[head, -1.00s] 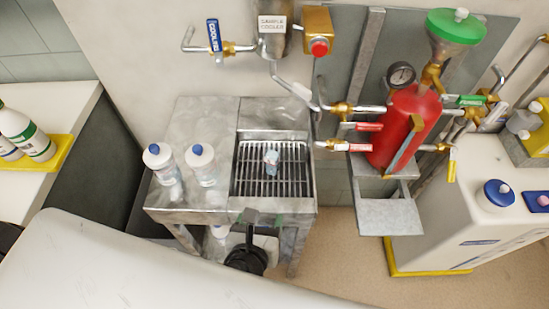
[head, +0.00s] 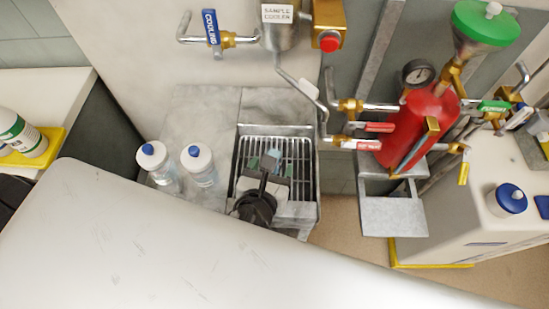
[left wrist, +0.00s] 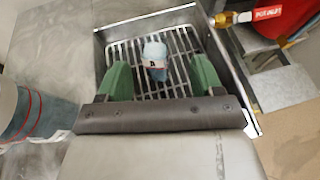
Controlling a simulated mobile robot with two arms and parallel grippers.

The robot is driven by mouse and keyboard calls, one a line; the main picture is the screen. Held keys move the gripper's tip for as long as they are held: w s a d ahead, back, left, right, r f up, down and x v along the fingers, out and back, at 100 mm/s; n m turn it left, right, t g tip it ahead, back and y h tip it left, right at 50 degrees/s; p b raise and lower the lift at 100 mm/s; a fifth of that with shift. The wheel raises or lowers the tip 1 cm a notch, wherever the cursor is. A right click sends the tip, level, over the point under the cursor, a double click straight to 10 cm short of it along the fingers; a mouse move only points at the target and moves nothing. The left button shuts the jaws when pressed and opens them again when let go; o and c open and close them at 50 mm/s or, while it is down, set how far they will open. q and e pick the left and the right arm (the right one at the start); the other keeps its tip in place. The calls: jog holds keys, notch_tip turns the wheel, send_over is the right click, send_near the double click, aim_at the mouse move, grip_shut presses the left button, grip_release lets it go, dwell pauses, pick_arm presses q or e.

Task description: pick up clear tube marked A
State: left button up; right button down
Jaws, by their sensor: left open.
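A small clear tube (left wrist: 154,50) with a pale top and a dark mark on its label stands on the sink grate in the left wrist view; I cannot read the letter surely. In the head view the tube (head: 272,155) is partly hidden by my gripper. My left gripper (head: 266,166) is over the grate, close to the tube. In the left wrist view its green fingers (left wrist: 160,80) are open, one to each side of the tube's near end, with nothing held. My right gripper is not in view.
Two clear bottles with blue caps (head: 152,160) (head: 198,165) stand left of the grate (head: 300,185) on the steel counter (head: 205,115). The sink rim surrounds the grate. A red cylinder (head: 412,130) with valves and pipes is at the right.

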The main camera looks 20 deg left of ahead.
aim_at(275, 149)
pick_arm(q)
jog(key=x, duration=0.6)
jog(key=shift+s+a, duration=0.1)
jog(key=shift+a, duration=0.25)
jog(key=shift+r, duration=0.1)
jog(key=c, duration=1.1)
